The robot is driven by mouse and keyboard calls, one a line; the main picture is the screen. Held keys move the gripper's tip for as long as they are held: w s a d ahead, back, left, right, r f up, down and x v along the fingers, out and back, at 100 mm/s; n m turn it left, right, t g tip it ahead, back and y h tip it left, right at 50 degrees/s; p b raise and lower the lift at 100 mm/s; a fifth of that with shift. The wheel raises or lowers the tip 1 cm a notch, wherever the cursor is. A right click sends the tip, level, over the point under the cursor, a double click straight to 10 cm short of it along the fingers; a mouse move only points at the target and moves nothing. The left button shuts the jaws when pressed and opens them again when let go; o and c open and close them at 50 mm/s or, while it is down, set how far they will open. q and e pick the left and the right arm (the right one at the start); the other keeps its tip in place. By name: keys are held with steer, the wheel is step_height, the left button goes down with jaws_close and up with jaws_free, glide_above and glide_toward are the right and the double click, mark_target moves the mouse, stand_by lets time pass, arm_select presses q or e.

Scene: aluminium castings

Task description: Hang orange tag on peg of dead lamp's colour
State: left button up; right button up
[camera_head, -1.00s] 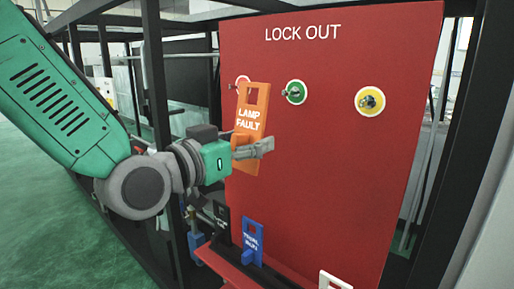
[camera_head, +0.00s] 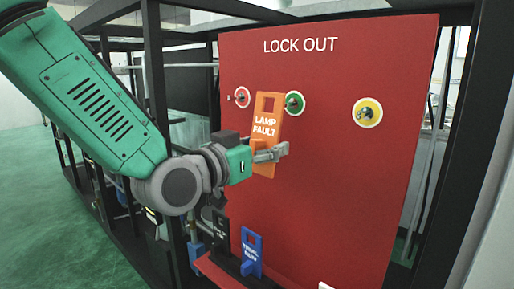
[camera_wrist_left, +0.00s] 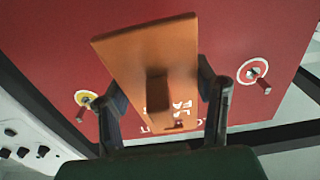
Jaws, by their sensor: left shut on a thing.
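The orange tag (camera_head: 265,138) reads "LAMP FAULT" and has a slot near its top. My left gripper (camera_head: 270,152) is shut on the tag's lower part and holds it almost upright before the red board (camera_head: 310,190). The tag's upper right edge overlaps the green-ringed peg (camera_head: 294,103); I cannot tell whether they touch. The red-ringed peg (camera_head: 242,97) is left of the tag, and the yellow-ringed peg (camera_head: 367,112) is far right. In the left wrist view the tag (camera_wrist_left: 150,60) fills the middle between both fingers (camera_wrist_left: 160,88) and hides the green peg. No lamp is recognisable.
A blue tag (camera_head: 252,252) and a black tag (camera_head: 221,232) stand in a red ledge (camera_head: 215,268) below. A white piece (camera_head: 325,286) shows at the bottom edge. Dark frame posts (camera_head: 152,70) flank the board. The board's lower right is clear.

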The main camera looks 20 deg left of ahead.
mark_target(291, 142)
arm_select(q)
steer(key=shift+w+d, duration=1.2)
steer(key=shift+w, duration=0.05)
steer(key=shift+w+f, duration=0.1)
steer(key=shift+w, duration=0.15)
steer(key=shift+w+a+f+b, duration=0.4)
steer(key=shift+w+a+f, duration=0.05)
steer(key=shift+w+f, duration=0.05)
steer(key=shift+d, duration=0.65)
arm_select(e)
steer(key=shift+d+f, duration=0.5)
steer(key=shift+f, duration=0.05)
arm_select(q)
steer(key=shift+a, duration=0.2)
steer(key=o, duration=1.5)
steer(key=shift+a, duration=0.2)
steer(key=shift+c, duration=0.2)
steer(key=shift+a, duration=0.1)
arm_select(e)
steer(key=shift+a, duration=0.35)
